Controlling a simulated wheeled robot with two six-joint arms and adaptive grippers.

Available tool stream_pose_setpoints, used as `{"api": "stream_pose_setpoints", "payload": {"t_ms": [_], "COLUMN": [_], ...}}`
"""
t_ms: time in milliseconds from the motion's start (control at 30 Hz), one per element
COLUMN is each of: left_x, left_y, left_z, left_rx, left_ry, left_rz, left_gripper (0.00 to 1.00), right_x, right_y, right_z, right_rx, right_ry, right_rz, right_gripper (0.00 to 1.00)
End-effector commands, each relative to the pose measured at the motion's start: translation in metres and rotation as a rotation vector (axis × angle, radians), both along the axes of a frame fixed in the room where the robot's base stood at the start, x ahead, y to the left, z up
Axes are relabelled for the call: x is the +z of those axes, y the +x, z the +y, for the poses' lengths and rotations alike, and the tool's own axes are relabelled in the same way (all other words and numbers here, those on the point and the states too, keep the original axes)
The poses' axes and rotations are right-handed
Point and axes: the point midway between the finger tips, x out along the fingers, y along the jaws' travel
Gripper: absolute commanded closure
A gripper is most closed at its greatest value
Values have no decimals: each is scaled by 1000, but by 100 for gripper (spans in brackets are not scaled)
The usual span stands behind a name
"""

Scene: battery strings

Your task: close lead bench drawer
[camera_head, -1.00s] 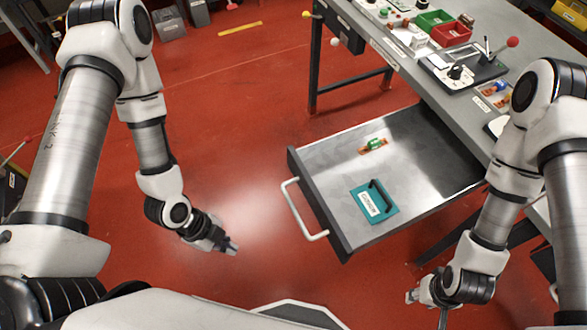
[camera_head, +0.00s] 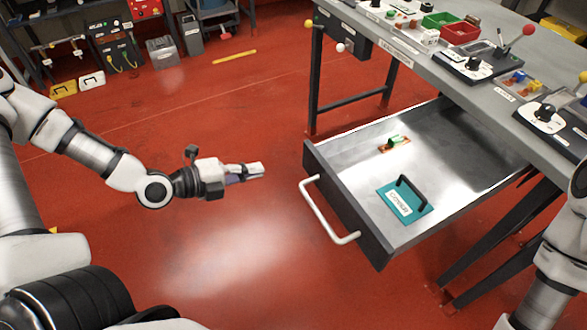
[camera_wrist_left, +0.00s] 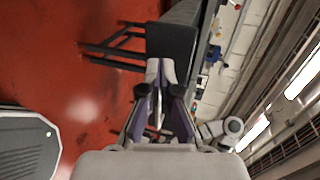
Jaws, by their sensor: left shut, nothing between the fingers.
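The lead bench drawer (camera_head: 345,205) is pulled well out from under the grey bench (camera_head: 490,95) in the head view. Its white bar handle (camera_head: 328,215) is on the dark front panel, facing my left arm. My left gripper (camera_head: 255,171) is shut and empty, to the left of the drawer front and apart from it, pointing right. In the left wrist view the shut fingers (camera_wrist_left: 155,75) point at a dark panel (camera_wrist_left: 172,55), probably the drawer front. My right gripper is out of view; only part of the right arm shows at the right edge.
Inside the drawer lie a teal labelled block with a black handle (camera_head: 405,200) and a small green and orange part (camera_head: 394,143). Red and green bins (camera_head: 460,33) and control boxes stand on the bench. The red floor left of the drawer is clear.

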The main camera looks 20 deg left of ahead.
Motion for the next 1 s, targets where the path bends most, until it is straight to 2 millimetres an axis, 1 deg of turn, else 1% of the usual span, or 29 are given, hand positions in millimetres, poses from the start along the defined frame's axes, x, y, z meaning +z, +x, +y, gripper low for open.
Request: {"api": "stream_pose_setpoints", "payload": {"t_ms": [33,100,433,600,700,800,1000], "left_x": [-9,-12,-24,-20,-20,-19,-19], "left_y": [4,11,49,69,76,79,80], "left_z": [-5,-12,-41,-56,-61,-63,-63], "left_rx": [-8,-9,-8,-5,-2,-1,-1], "left_ry": [6,6,6,4,2,0,-1], "left_rz": [0,0,0,1,1,1,1], "left_gripper": [100,100,100,100,100,100,100], "right_x": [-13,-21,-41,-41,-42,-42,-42], "right_y": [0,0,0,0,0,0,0], "right_z": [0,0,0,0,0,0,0], "right_rx": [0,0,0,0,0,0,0], "right_ry": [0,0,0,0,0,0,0], "right_rz": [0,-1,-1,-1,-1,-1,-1], "right_gripper": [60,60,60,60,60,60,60]}}
